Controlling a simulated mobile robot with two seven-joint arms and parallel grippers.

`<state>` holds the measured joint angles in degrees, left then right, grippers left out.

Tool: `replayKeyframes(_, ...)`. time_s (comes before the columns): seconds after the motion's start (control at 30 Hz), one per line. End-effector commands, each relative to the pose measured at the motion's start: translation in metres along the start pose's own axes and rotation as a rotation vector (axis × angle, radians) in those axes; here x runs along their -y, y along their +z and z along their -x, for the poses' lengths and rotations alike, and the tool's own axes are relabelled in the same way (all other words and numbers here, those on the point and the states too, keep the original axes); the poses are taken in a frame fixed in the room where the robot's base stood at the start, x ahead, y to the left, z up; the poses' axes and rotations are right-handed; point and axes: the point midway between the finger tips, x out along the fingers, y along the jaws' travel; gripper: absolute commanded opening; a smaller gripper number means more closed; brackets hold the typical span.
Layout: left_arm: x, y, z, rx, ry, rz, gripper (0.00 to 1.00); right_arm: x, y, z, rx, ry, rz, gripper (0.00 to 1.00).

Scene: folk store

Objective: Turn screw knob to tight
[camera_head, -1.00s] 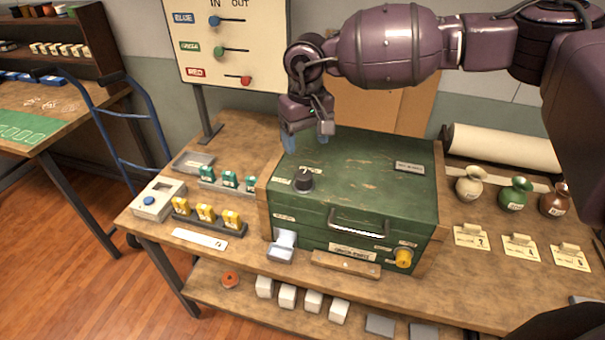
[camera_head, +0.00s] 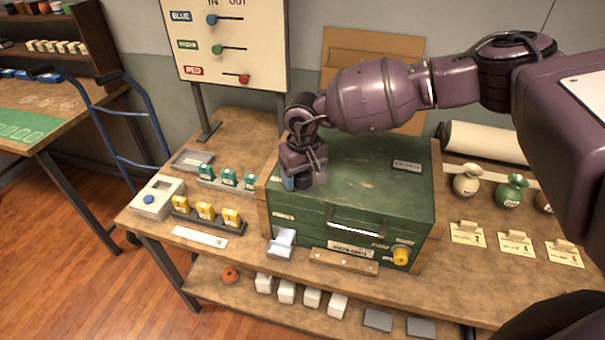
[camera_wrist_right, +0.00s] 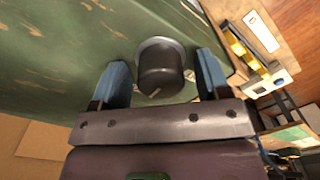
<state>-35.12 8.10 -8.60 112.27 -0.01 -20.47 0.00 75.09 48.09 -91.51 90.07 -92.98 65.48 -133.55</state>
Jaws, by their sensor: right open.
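The screw knob (camera_wrist_right: 160,68) is a dark grey, rounded cap with a lighter rim at its base, on the green lid of the box (camera_head: 375,185). It shows in the right wrist view between the two blue fingertips. My right gripper (camera_head: 300,184) is open over the box's front left corner and hides the knob in the head view. In the right wrist view the fingers of the gripper (camera_wrist_right: 162,85) stand on both sides of the knob, with a visible gap on each side. My left gripper is not in view.
The yellow knob (camera_head: 401,255) and a handle are on the box's front. Green blocks (camera_head: 229,177) and yellow blocks (camera_head: 205,211) stand in racks left of the box. Small vases (camera_head: 466,180) stand at the right. A sign board (camera_head: 233,50) rises behind.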

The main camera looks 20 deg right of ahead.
Motion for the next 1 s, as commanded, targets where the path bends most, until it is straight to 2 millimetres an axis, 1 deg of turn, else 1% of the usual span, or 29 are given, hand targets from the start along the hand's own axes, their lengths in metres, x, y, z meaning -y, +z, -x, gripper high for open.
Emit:
replayKeyframes(0.17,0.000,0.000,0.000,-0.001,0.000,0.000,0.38,0.000,0.000,0.000,0.000,0.000,0.000,0.69)
replayKeyframes(0.4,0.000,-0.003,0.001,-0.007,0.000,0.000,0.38,0.000,0.000,0.000,0.000,0.000,0.000,0.33)
replayKeyframes(0.5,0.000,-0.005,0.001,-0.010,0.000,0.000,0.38,0.000,0.000,0.000,-0.001,0.000,0.000,0.20)
replayKeyframes(0.77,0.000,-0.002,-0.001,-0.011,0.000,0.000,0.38,0.000,0.000,0.000,-0.002,0.000,-0.030,0.20)
replayKeyframes(1.0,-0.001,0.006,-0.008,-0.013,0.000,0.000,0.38,0.000,0.000,-0.002,-0.004,-0.001,-0.154,0.20)
